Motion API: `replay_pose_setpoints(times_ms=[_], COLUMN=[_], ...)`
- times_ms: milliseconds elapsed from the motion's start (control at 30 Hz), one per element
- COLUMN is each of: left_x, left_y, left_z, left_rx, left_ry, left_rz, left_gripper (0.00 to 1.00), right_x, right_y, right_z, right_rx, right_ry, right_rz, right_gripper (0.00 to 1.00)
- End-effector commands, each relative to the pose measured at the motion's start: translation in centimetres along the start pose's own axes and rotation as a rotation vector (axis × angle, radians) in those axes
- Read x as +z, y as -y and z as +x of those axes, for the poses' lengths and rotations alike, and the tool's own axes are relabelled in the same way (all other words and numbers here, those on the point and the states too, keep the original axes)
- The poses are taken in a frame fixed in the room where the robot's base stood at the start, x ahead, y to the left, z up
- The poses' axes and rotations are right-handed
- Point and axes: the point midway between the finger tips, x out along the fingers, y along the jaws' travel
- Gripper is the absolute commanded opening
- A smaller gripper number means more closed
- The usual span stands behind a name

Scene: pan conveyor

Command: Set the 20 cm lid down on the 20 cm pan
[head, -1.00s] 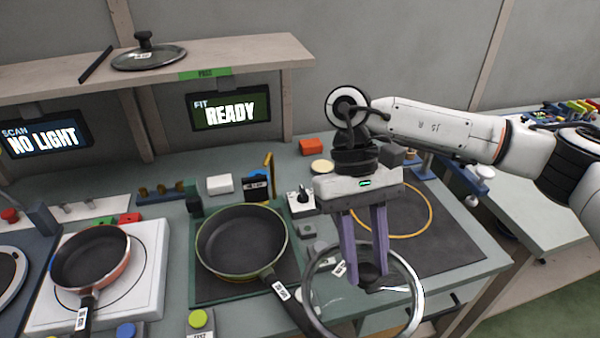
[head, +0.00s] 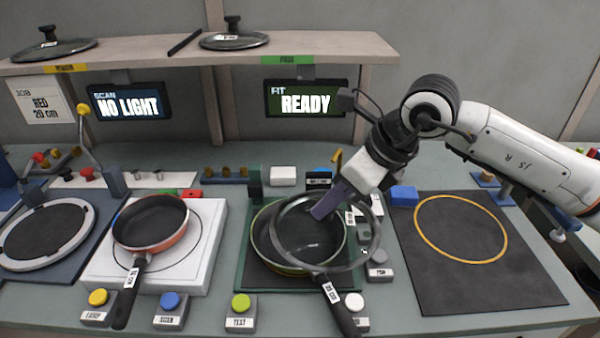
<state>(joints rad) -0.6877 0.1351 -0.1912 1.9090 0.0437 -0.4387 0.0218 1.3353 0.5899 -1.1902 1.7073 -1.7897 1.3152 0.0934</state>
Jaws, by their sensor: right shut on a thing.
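The glass lid (head: 366,254) with a steel rim is in my right gripper (head: 323,211). The purple fingers are shut on its knob, which they mostly hide. The dark pan with a green-yellow rim (head: 261,243) sits on the green mat of the fit station, its labelled handle pointing toward the front right. The label seems to read 20 cm. The lid overlaps this pan in the head view but lies shifted to the right of it, its right edge beyond the pan's rim. It looks held above; contact cannot be told. My left gripper is not in view.
A red pan (head: 150,222) stands on the white plate at left. Several buttons, like the green-yellow one (head: 241,302), line the front. A dark mat with a yellow ring (head: 430,275) is free at right. Two lids lie on the shelf (head: 345,47). The fit screen (head: 306,101) reads READY.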

Motion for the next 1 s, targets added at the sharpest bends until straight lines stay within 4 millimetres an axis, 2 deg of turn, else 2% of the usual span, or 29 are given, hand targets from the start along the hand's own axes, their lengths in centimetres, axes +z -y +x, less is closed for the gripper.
replay_pose_setpoints(times_ms=[33, 200, 400, 667, 1000], left_x=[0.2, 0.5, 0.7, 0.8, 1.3], left_y=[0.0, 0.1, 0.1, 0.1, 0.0], left_z=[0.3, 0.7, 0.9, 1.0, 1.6], left_rx=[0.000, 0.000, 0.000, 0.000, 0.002], left_ry=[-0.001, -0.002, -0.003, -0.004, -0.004], left_rz=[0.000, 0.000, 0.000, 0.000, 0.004], left_gripper=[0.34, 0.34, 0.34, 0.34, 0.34], right_x=[1.4, 4.7, 7.2, 7.4, 6.1], right_y=[-0.2, -0.2, -0.4, -0.4, -0.4], right_z=[0.1, 0.1, -0.2, 0.1, 2.4], right_rx=[-0.046, -0.187, -0.292, -0.317, -0.315], right_ry=[0.006, 0.003, 0.001, -0.003, -0.004], right_rz=[0.064, 0.311, 0.503, 0.556, 0.552], right_gripper=[0.00, 0.00, 0.00, 0.00, 0.00])
